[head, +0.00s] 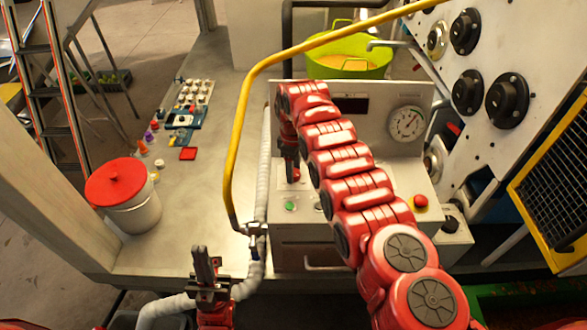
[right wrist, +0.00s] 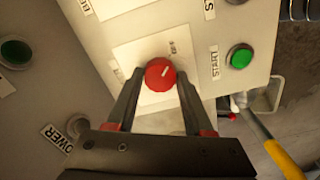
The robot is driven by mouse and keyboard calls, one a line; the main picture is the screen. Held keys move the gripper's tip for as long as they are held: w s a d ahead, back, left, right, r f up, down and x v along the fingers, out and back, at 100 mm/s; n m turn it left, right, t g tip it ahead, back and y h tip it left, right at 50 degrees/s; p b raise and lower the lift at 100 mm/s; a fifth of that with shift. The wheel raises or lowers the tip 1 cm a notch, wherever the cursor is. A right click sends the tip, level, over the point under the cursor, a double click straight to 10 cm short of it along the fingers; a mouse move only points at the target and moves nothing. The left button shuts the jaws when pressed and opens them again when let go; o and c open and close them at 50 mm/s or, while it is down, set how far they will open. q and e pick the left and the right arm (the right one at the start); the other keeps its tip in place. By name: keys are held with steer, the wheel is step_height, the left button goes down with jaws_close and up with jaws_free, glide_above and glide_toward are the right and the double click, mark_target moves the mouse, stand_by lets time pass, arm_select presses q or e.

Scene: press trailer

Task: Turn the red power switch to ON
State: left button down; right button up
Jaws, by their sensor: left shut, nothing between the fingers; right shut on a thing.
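The red power switch (right wrist: 160,73) is a round red knob with a white pointer line, on a pale plate of the control box. In the right wrist view its pointer is tilted up and to the right, toward small lettering too blurred to read surely. My right gripper (right wrist: 160,82) has a finger on each side of the knob and is shut on it. In the head view the right gripper (head: 291,160) reaches down to the box front, and my arm hides part of the panel. My left gripper (head: 203,266) is shut and empty, pointing up at the front edge.
A green START button (right wrist: 240,57) sits beside the switch plate. The control box (head: 402,92) carries a gauge (head: 406,123) and a red stop button (head: 420,202). A yellow pipe (head: 238,130) and grey hose (head: 262,170) run left of it. A red-lidded bucket (head: 135,215) stands left.

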jaws_close()
steer(key=shift+f+b, duration=0.1)
steer(key=shift+b, duration=0.2)
steer(key=shift+w+f+m+b, duration=0.1)
steer(key=shift+m+b, duration=0.55)
steer(key=shift+m, duration=0.05)
steer(key=m+b, duration=0.5)
steer(key=b, duration=0.1)
steer(key=shift+f+b, duration=0.1)
steer(key=shift+b, duration=0.3)
steer(key=shift+r+m+b, duration=0.2)
steer(key=shift+m+b, duration=0.4)
steer(key=shift+m, duration=1.2)
steer(key=shift+r+m+b, duration=0.2)
steer(key=shift+m+b, duration=0.1)
steer(key=shift+m, duration=0.6)
steer(key=m, duration=0.6)
steer(key=shift+m, duration=0.3)
